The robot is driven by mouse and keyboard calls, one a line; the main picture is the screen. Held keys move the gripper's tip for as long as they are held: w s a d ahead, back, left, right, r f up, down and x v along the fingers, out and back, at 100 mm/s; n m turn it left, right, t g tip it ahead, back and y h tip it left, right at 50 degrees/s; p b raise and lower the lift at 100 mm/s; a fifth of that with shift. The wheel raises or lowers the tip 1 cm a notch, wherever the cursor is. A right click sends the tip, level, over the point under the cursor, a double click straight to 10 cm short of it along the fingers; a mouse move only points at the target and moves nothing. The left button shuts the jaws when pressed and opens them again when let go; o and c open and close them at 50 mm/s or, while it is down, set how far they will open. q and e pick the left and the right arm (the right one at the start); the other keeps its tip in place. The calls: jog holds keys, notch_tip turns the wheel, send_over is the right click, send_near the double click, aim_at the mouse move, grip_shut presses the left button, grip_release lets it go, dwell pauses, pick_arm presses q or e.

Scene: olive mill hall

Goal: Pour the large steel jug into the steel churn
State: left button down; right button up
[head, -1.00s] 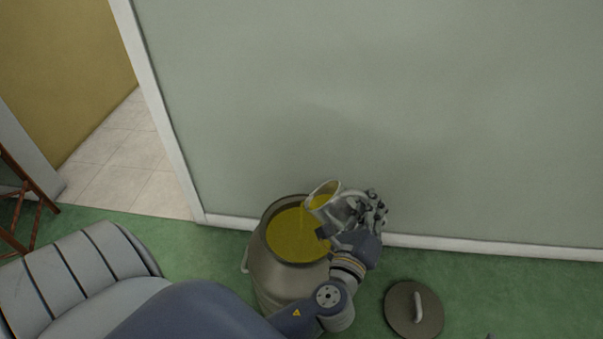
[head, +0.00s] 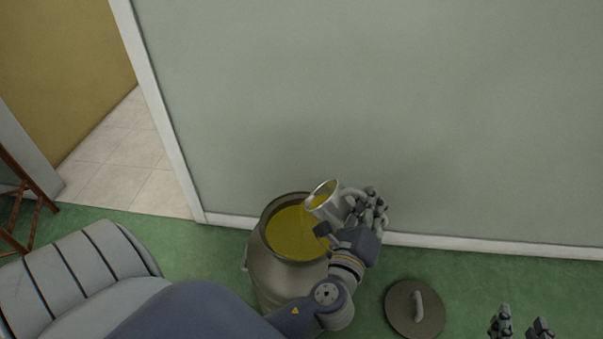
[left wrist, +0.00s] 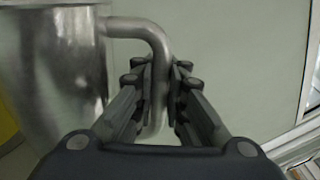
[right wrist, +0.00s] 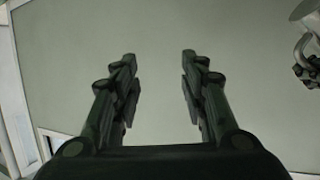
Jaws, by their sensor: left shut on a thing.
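The large steel jug (head: 331,207) is above the right side of the steel churn's mouth, tilted to the left, with yellow liquid inside its rim. My left gripper (head: 362,208) is shut on the jug's handle. The left wrist view shows the handle (left wrist: 150,32) between the fingers and the shiny jug body (left wrist: 55,75) at left. My right gripper (head: 521,320) is open and empty at the lower right; its spread fingers (right wrist: 158,85) show in the right wrist view.
A round lid (head: 402,312) with a handle lies on the green floor right of the churn. A pale green wall (head: 400,110) stands close behind the churn. A doorway opens at left, with a brown wooden stand (head: 28,200) at the far left edge.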

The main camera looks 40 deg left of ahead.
pick_arm(q)
jog(key=shift+a+b, duration=0.1)
jog(key=shift+b, duration=0.25)
jog(key=shift+a+f+n+b, duration=0.1)
jog(key=shift+n+b, duration=0.2)
jog(key=shift+n, duration=0.1)
jog(key=shift+a+f+n+b, duration=0.1)
jog(key=shift+f+n+b, duration=0.05)
jog(key=shift+n+b, duration=0.2)
pick_arm(e)
notch_tip(320, 180, up, 10)
jog(key=w+a+t+y, duration=0.1)
jog(key=a+t, duration=0.1)
jog(key=t, duration=0.4)
jog(key=shift+w+y, duration=0.3)
jog(key=shift+y, duration=0.1)
pick_arm(q)
jog(key=shift+s+a+n+b, duration=0.1)
jog(key=shift+a+n+b, duration=0.15)
jog(key=shift+b, duration=0.2)
pick_arm(e)
jog(key=shift+s+a+r+t+y, duration=0.15)
jog(key=shift+r+t, duration=0.1)
jog(key=shift+r, duration=0.35)
jog(key=shift+s+d+r+t+y, duration=0.1)
jog(key=shift+r+t, duration=0.2)
jog(key=shift+r, duration=0.25)
jog(key=shift+s+a+r+t+y, duration=0.15)
jog(key=shift+r+t, duration=0.1)
jog(key=shift+r, duration=0.35)
